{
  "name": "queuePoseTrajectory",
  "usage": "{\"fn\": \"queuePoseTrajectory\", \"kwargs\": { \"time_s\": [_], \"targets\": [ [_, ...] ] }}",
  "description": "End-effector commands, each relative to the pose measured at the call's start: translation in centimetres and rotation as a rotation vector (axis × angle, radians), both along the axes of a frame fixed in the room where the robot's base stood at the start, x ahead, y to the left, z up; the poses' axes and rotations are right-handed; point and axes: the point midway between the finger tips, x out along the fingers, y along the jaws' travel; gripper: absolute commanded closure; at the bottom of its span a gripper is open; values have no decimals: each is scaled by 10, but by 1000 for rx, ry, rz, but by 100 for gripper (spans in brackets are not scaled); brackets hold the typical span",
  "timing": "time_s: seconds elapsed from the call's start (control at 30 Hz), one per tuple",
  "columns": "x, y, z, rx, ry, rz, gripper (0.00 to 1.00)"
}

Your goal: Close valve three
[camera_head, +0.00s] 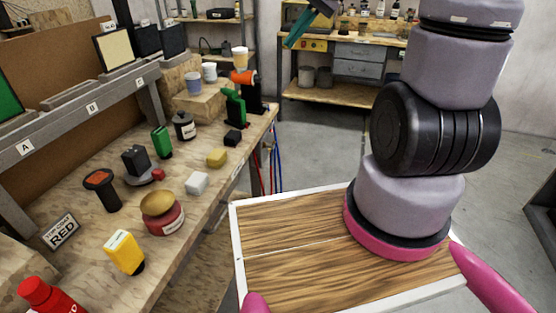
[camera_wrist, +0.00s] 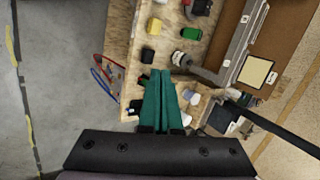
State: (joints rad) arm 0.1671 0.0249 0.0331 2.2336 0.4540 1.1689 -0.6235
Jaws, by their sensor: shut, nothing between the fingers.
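No valve marked three can be made out in either view. My gripper (camera_head: 290,43) shows at the top of the head view, with teal fingers pointing down and left, in front of the back shelves. In the wrist view my gripper (camera_wrist: 164,76) has its fingers together and empty, in front of the cluttered workbench. What lies behind the fingers is hidden. Red and blue hoses (camera_head: 273,165) hang at the workbench's far end, and the hoses (camera_wrist: 104,78) also show in the wrist view.
The wooden workbench (camera_head: 85,215) at left holds several tools, a green drill (camera_head: 234,107), an orange-tipped tool (camera_head: 243,77), cups and a yellow block (camera_head: 217,158). A back bench (camera_head: 335,93) stands behind. Grey floor (camera_head: 320,145) is clear between. My wood-topped base is at front.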

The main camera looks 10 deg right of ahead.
Motion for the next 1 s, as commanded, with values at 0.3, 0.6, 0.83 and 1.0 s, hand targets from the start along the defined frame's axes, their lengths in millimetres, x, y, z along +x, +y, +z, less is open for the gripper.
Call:
{"fn": "queuePoseTrajectory", "kwargs": {
  "time_s": [0.3,0.6,0.83,1.0],
  "targets": [
    [80,-2,-91,304,96,-21,100],
    [139,-20,-200,576,77,-142,100],
    [164,-42,-302,739,10,-303,100],
    [166,-61,-385,818,-60,-456,100]
  ]
}}
